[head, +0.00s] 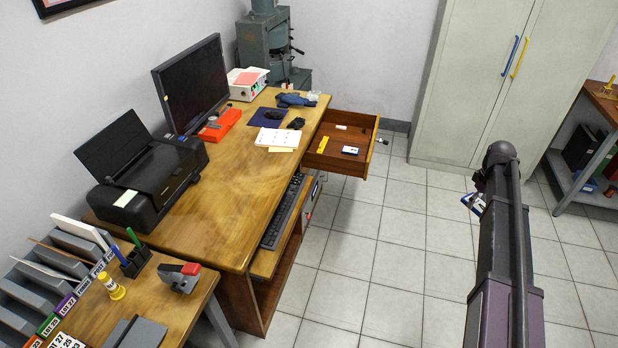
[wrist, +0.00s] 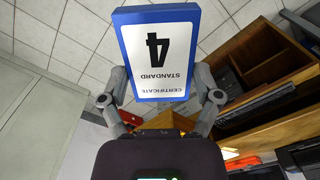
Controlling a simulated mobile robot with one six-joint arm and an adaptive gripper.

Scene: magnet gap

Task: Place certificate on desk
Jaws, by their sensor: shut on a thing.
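The certificate (wrist: 163,62) is a blue-framed white plate reading "CERTIFICATE STANDARD 4", upside down in the wrist view. My gripper (wrist: 162,88) is shut on it, one finger against each side edge. In the head view a small part of the certificate (head: 476,207) shows at the left of my arm's end, over the tiled floor. My arm hides most of the gripper there. The wooden desk (head: 225,195) stands to the left, well apart from the certificate. Its middle and front top are bare.
An open drawer (head: 367,144) juts from the desk's far right end. A black printer (head: 160,180), a monitor (head: 190,85), papers (head: 280,135) and a mouse (head: 296,123) stand on the desk. A keyboard (head: 283,212) sits on a lower shelf. Tiled floor lies between arm and desk.

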